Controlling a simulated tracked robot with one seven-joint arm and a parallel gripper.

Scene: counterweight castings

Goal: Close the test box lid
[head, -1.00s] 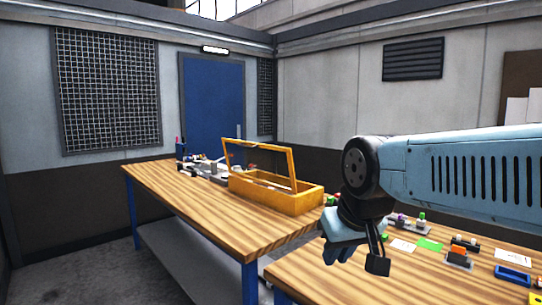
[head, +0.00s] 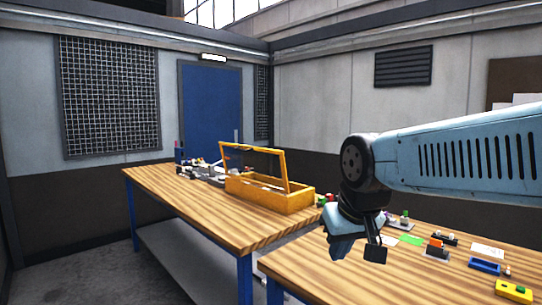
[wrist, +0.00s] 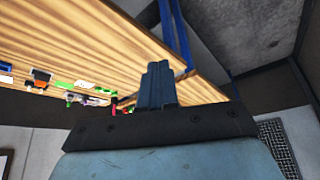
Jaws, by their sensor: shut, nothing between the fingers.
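The test box (head: 270,194) is a yellow-orange case on the far wooden table, left of my arm in the head view. Its lid (head: 254,163), a yellow frame with a see-through panel, stands raised and tilted up from the box. My gripper (head: 338,250) hangs pointing down at the near table's left edge, to the right of and nearer than the box, not touching it. In the wrist view my gripper (wrist: 157,85) shows with its fingers together and nothing between them. The box is not seen in the wrist view.
The near table (head: 330,282) holds several small parts, coloured cards and a yellow block (head: 514,291) at right. The far table's front left is clear. A narrow gap separates the tables.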

